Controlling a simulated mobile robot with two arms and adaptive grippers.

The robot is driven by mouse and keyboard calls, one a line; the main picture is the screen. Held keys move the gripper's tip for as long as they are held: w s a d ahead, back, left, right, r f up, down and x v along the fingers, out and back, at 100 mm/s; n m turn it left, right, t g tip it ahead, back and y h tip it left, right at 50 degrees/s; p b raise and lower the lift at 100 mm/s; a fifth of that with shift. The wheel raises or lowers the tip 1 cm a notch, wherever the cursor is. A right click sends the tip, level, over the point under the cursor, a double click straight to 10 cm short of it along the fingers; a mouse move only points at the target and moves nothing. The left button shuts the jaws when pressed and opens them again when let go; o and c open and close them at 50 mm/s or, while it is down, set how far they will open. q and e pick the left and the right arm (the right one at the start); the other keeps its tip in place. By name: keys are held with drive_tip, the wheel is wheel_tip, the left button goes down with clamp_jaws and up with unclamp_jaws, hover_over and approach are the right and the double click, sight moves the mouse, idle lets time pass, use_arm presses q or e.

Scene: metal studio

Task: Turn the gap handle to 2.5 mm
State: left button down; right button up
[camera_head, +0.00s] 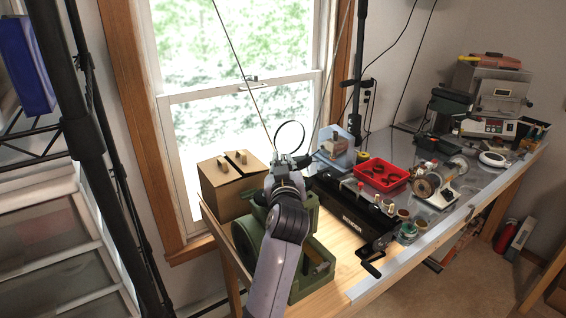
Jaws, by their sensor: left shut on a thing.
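My left gripper (294,161) is shut at the top of the green machine (316,262), which stands at the near left end of the bench. It appears shut on the gap handle, which is mostly hidden behind my gripper and wrist. No scale or reading of the gap can be made out. My left arm covers much of the machine's middle. My right gripper is not in view.
A cardboard box (228,190) stands close left of the green machine, by the window. A long black tool (338,204) with a crank (373,259) lies close on its right. A red tray (382,175) and a small polishing machine (432,190) are farther right.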

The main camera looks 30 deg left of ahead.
use_arm(q)
drive_tip(key=shift+f, duration=0.1)
drive_tip(key=c, duration=1.6)
unclamp_jaws()
drive_tip(key=shift+d, duration=0.2)
drive_tip(key=shift+a, duration=0.1)
drive_tip(key=shift+r, duration=0.4)
wheel_tip(320, 180, up, 9)
drive_tip(key=shift+r, duration=0.15)
